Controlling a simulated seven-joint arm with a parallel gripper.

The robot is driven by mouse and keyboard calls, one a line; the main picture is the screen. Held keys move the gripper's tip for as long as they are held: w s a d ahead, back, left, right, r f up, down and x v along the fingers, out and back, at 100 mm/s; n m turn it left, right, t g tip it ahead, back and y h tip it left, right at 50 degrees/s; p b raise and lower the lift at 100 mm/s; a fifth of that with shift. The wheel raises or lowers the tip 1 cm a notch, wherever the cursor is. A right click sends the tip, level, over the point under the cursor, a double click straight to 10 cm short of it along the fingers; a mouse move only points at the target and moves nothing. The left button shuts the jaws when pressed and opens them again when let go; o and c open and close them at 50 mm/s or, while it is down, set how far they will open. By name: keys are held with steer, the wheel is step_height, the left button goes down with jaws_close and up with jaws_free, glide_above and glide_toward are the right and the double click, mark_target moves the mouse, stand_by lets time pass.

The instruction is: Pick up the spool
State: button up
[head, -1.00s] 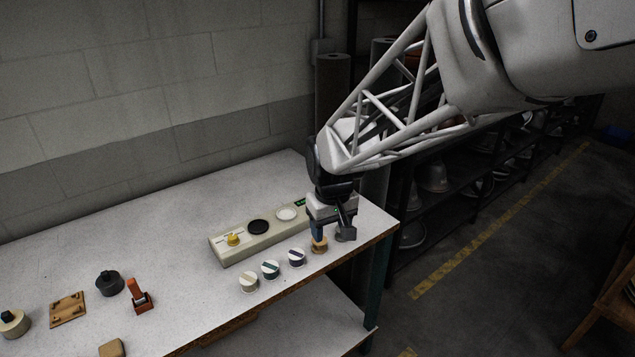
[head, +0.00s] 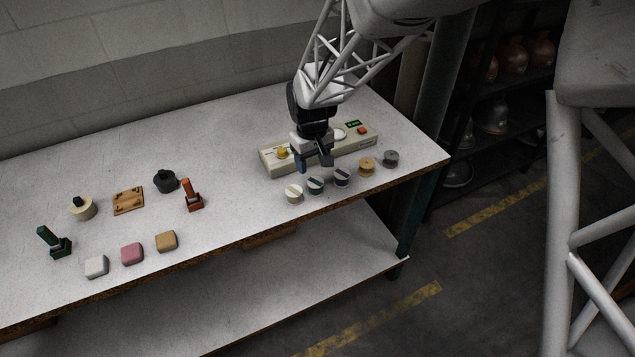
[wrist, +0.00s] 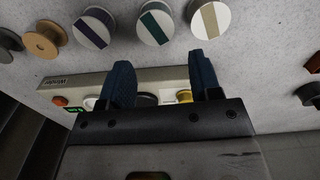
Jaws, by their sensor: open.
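Several spools stand in a row on the table along the front of a beige box. From left in the head view they are a beige-banded white spool (head: 294,194), a green-banded white spool (head: 316,185), a purple-banded white spool (head: 342,177), a tan spool (head: 366,167) and a grey spool (head: 391,158). My gripper (head: 313,164) is open and empty above the box's front side, behind the green-banded spool. In the wrist view its fingers (wrist: 162,80) point toward the green-banded (wrist: 154,27) and beige-banded (wrist: 210,20) spools, apart from both.
The beige box (head: 267,162) carries a yellow knob-like piece (head: 282,153), a red button (head: 362,131) and a green display. Left are an orange-red stamp-like tool (head: 192,198), a black round piece (head: 165,181) and several blocks. The table's front edge runs close before the spools.

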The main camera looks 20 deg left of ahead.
mark_target(314, 180)
steer(key=shift+f, duration=0.15)
steer(key=shift+f, duration=1.15)
steer(key=shift+w+d+f, duration=0.1)
steer(key=shift+d+f, duration=0.05)
steer(key=shift+f, duration=1.2)
steer(key=shift+d+f, duration=0.1)
steer(key=shift+f, duration=1.2)
steer(key=c, duration=0.7)
steer(key=shift+r, duration=0.2)
